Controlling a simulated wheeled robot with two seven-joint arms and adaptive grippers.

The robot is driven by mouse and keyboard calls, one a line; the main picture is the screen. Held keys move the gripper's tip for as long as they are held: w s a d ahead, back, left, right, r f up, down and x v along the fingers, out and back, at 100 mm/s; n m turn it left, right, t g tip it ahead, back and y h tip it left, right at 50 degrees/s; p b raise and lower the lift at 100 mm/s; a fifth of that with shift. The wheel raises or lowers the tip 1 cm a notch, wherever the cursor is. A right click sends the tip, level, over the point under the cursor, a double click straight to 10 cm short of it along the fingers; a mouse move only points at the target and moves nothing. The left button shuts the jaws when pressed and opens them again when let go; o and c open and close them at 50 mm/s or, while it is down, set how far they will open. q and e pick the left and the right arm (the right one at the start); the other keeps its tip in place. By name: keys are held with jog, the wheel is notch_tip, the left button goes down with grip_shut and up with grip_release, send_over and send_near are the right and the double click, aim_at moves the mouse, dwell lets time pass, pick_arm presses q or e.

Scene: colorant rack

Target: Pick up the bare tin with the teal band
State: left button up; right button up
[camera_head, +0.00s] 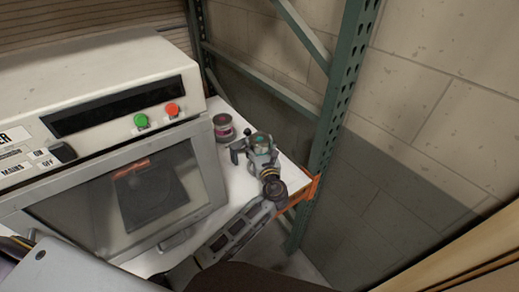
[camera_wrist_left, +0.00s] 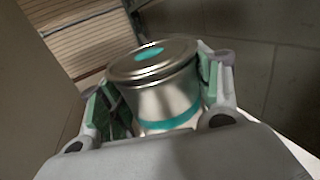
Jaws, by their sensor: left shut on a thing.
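The bare tin with the teal band (camera_wrist_left: 165,95) fills the middle of the left wrist view. It is shiny metal, with a teal spot on its lid and a teal band low on its side. My left gripper (camera_wrist_left: 158,100) is shut on it, with green-padded fingers on both sides. In the head view the left gripper (camera_head: 258,152) is over the white shelf, and only the tin's top (camera_head: 261,140) shows between the fingers. I cannot tell whether the tin touches the shelf. My right gripper is not in view.
Another tin with a reddish label (camera_head: 223,127) stands on the white shelf (camera_head: 238,183), left of the gripper. A large machine (camera_head: 120,130) with a green and a red button is at the left. A green rack post (camera_head: 338,100) rises close on the right.

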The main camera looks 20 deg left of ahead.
aim_at(260, 139)
pick_arm(q)
jog(key=shift+r, duration=1.45)
jog(key=shift+r, duration=0.15)
jog(key=shift+s, duration=0.1)
